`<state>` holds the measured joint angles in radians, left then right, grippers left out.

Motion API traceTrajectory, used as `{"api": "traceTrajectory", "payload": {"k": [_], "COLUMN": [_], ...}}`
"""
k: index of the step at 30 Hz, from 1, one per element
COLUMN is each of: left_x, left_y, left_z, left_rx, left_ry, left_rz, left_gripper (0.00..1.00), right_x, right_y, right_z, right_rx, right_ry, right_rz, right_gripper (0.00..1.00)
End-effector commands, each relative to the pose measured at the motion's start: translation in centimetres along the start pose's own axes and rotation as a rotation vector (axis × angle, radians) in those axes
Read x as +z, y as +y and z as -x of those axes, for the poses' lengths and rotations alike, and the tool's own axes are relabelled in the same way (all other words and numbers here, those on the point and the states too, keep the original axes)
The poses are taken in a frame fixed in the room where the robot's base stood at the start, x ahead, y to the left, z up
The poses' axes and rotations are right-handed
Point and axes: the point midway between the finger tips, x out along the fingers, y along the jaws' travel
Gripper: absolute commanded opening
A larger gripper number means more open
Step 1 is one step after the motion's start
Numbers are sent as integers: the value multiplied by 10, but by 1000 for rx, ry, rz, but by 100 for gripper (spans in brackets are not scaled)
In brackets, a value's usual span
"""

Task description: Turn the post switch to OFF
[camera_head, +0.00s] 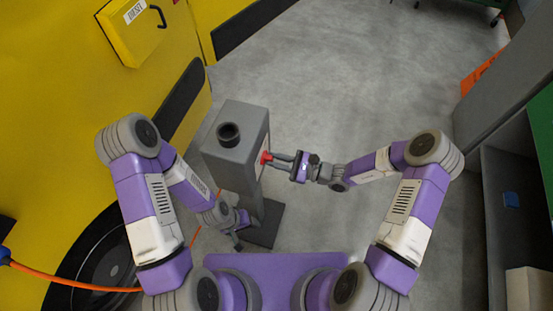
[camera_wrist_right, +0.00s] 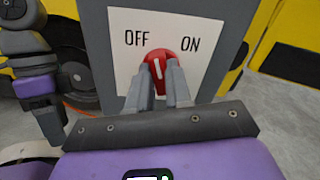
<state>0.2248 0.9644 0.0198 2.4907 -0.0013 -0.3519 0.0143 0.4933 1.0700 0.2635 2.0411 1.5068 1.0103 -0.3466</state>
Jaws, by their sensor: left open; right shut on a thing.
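The post switch is a red knob (camera_wrist_right: 158,60) on a white plate (camera_wrist_right: 122,65), with OFF printed at upper left and ON at upper right. The knob's white mark points nearly straight up, between the two words. In the head view the knob (camera_head: 265,158) sits on the right side of a grey post (camera_head: 232,150). My right gripper (camera_head: 274,160) is shut on the knob, one finger at each side; its fingers (camera_wrist_right: 160,90) cover the knob's lower sides. My left gripper (camera_head: 241,236) is open and empty, low beside the post's foot.
A yellow vehicle (camera_head: 60,150) with a dark wheel (camera_head: 100,262) stands at the left. An orange hose (camera_head: 75,283) runs near the wheel. Grey shelving (camera_head: 510,225) stands at the right. The grey floor (camera_head: 350,80) beyond the post is clear.

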Motion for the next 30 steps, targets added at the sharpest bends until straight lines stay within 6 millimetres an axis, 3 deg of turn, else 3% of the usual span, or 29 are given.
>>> {"api": "traceTrajectory", "payload": {"k": [15, 30], "left_x": [0, 0], "left_y": [-1, -2], "left_z": [-4, -5], "left_rx": [0, 0], "left_ry": [0, 0], "left_rz": [0, 0], "left_gripper": [62, 62], "right_x": [0, -1], "right_y": [2, 3], "right_z": [0, 0], "right_rx": [-1, -1], "right_ry": [-1, -1], "right_rz": [394, 506], "right_gripper": [0, 0]}}
